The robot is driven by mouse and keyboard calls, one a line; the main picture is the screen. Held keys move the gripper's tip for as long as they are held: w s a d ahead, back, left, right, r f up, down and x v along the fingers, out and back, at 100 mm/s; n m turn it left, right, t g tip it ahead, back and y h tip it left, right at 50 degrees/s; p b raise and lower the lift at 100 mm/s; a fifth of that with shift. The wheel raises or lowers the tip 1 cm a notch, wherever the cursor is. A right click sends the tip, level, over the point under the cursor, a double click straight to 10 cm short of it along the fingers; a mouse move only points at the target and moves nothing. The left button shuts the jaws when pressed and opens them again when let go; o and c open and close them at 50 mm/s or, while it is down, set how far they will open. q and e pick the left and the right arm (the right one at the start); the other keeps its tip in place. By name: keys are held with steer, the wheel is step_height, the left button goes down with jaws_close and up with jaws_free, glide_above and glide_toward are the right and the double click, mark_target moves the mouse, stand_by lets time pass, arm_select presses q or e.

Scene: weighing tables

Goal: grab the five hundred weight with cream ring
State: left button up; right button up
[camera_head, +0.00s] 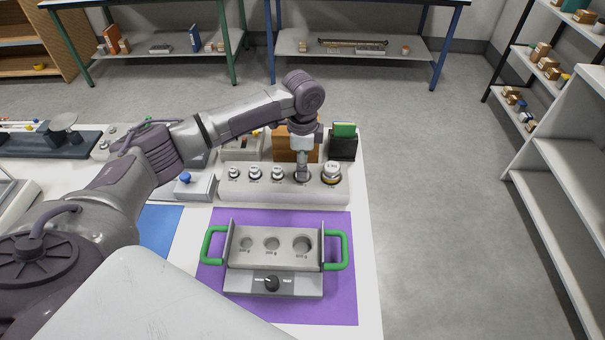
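A pale rack (273,190) near the table's far right part holds a row of metal weights. The smaller weights (234,173), (256,173) and (278,173) stand at the left and middle, and the largest weight (331,173) stands at the right end. My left gripper (303,174) points straight down at the place between the middle weight and the largest one. It covers most of the weight there, so its ring colour is hidden. Labels are too small to read surely. I cannot tell whether the fingers are closed on it. My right gripper is not in view.
A grey holder (272,258) with three round holes and green handles stands on a purple mat (335,300) in front of the rack. Floor lies open to the right.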

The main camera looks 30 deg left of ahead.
arm_select(q)
step_height(320, 180, down, 2)
steer(key=shift+f, duration=0.1)
jaws_close()
stand_by(0.4)
